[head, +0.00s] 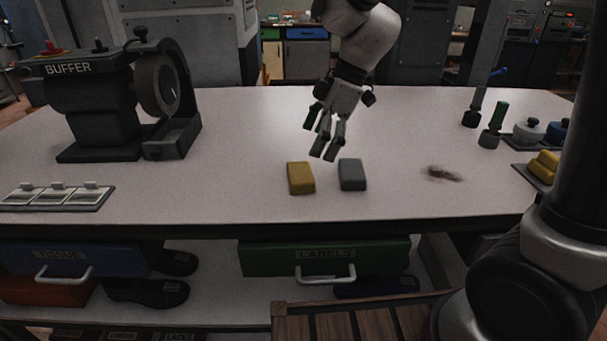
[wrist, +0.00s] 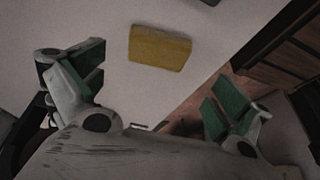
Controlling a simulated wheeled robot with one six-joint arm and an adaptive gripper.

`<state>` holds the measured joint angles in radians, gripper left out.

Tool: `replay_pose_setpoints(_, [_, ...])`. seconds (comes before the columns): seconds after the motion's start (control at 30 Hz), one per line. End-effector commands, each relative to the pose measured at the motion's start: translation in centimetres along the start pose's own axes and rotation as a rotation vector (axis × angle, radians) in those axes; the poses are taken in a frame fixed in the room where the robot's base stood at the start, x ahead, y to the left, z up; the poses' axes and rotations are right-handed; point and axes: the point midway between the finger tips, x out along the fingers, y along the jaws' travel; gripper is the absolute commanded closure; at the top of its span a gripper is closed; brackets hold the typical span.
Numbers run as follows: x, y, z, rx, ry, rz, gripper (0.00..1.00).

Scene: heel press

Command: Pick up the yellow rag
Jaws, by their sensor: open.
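The yellow rag (head: 301,178) lies folded as a small block on the light table top, near the front edge in the head view. It also shows in the wrist view (wrist: 160,48), beyond and between the two fingers. My gripper (head: 324,146) is open and empty, above the table and a little behind and to the right of the yellow rag. In the wrist view its green-padded fingers (wrist: 158,93) stand wide apart, and neither touches the rag.
A grey folded block (head: 352,174) lies just right of the yellow rag, with a gap between. A dark stain (head: 441,174) marks the table farther right. The buffer machine (head: 105,95) stands at the left. Another yellow stack (head: 545,166) sits at the right edge.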

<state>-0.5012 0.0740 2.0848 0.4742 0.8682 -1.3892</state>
Motion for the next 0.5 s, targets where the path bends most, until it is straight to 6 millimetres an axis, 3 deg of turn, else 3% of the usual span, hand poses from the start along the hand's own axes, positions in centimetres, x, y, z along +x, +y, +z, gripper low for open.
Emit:
replay_pose_setpoints(0.27, [2.5, 0.0, 0.0, -0.041, -0.002, -0.003, 0.00])
replay_pose_setpoints(0.5, [6.1, 0.3, -0.2, -0.039, -0.003, -0.004, 0.00])
